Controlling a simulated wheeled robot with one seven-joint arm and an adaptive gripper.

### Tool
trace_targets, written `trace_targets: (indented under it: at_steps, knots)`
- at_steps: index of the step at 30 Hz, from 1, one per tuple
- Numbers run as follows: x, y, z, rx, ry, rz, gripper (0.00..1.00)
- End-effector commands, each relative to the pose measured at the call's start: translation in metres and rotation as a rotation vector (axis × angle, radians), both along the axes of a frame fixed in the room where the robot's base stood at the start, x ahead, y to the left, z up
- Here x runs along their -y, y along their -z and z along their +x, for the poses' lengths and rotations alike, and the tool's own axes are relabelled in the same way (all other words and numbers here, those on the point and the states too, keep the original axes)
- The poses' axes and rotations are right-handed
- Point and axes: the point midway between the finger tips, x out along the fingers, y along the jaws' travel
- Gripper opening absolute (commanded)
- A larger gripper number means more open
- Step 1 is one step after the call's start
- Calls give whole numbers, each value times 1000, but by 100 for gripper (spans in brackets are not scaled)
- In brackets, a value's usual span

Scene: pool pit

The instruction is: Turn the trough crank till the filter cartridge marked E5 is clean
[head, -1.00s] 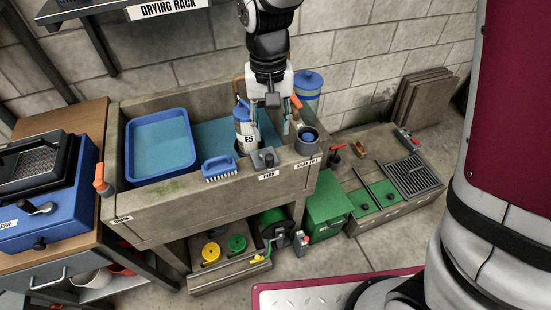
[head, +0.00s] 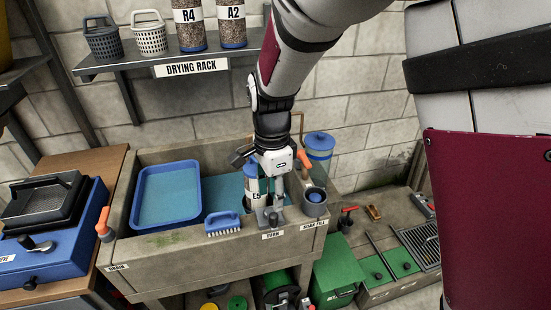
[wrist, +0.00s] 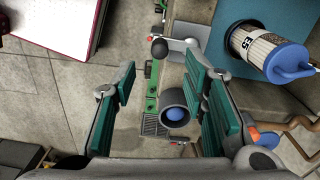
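The filter cartridge marked E5 (head: 252,186) has a blue cap and stands in the grey trough (head: 180,258). In the wrist view the cartridge (wrist: 268,46) shows pale pleats with some brownish tint, and a dark collar around its lower end. The trough crank (head: 268,216) is on the front rim above the TURN label, partly hidden by my gripper. In the wrist view its round black knob (wrist: 159,48) lies in line with the gap between my fingers. My gripper (head: 275,200) is above the crank, right of the cartridge; in the wrist view (wrist: 158,76) it is open and empty.
A grey cup (head: 315,203) with something blue inside and an orange handle (head: 304,160) stand close right of my gripper. A blue brush (head: 223,224) lies on the rim to the left. A blue tray (head: 165,205) is in the trough; the drying rack (head: 190,68) hangs above.

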Motion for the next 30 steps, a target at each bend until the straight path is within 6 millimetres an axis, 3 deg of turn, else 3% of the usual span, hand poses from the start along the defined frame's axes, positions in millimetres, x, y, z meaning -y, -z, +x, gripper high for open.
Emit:
trace_targets:
  at_steps: [6,12,18,27,30]
  knots:
    - [1,46,-1,-4,0,-3,40]
    - [1,75,-1,-3,-1,-3,40]
    - [1,87,-1,-1,0,0,40]
    - [1,89,-2,-1,-1,0,40]
    - [1,89,-2,-1,-1,0,17]
